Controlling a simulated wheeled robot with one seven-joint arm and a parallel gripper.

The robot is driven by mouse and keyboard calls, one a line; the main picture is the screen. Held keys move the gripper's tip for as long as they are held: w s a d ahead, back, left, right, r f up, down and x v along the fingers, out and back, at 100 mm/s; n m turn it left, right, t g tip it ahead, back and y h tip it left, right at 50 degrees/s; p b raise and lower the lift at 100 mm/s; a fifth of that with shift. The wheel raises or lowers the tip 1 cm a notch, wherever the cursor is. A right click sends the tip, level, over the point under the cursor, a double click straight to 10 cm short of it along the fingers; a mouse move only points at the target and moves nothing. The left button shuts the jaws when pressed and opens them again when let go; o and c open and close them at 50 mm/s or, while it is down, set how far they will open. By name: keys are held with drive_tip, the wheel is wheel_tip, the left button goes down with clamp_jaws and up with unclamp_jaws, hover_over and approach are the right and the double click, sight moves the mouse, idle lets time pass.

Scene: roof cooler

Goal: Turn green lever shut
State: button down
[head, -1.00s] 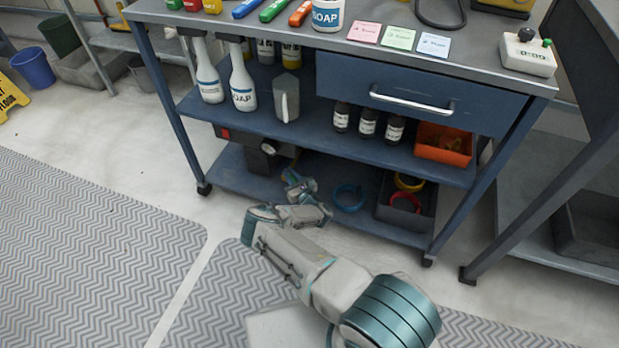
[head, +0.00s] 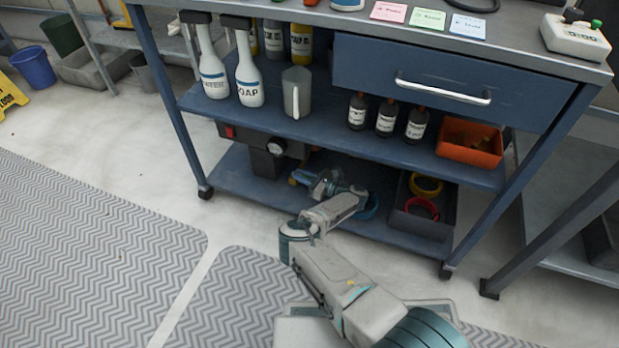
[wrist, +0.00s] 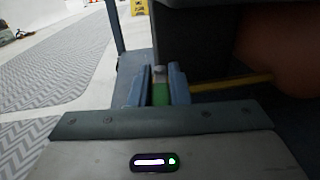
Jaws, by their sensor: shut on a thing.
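In the wrist view the green lever (wrist: 160,94) stands between the two blue-grey fingers of my gripper (wrist: 160,84), which are shut on it. A yellow pipe (wrist: 232,83) runs right from beside the fingers. In the head view my gripper (head: 306,179) is low over the bottom shelf, to the right of the dark machine with a gauge (head: 266,152). The lever cannot be made out in the head view, and my gripper and arm cover part of that area.
The bottom shelf (head: 236,180) also holds a grey bin (head: 447,222) with yellow and red rings, and a blue ring (head: 370,206) beside my arm. The middle shelf (head: 330,127) lies close above. A table leg (head: 170,110) stands at left.

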idle(0.4)
drive_tip(key=c, duration=1.4)
unclamp_jaws()
drive_tip(key=shift+a, duration=0.1)
drive_tip(key=shift+o, duration=0.2)
drive_tip(key=shift+d+r+p, duration=0.15)
drive_tip(key=shift+d+p, duration=0.05)
drive_tip(key=shift+p, duration=0.15)
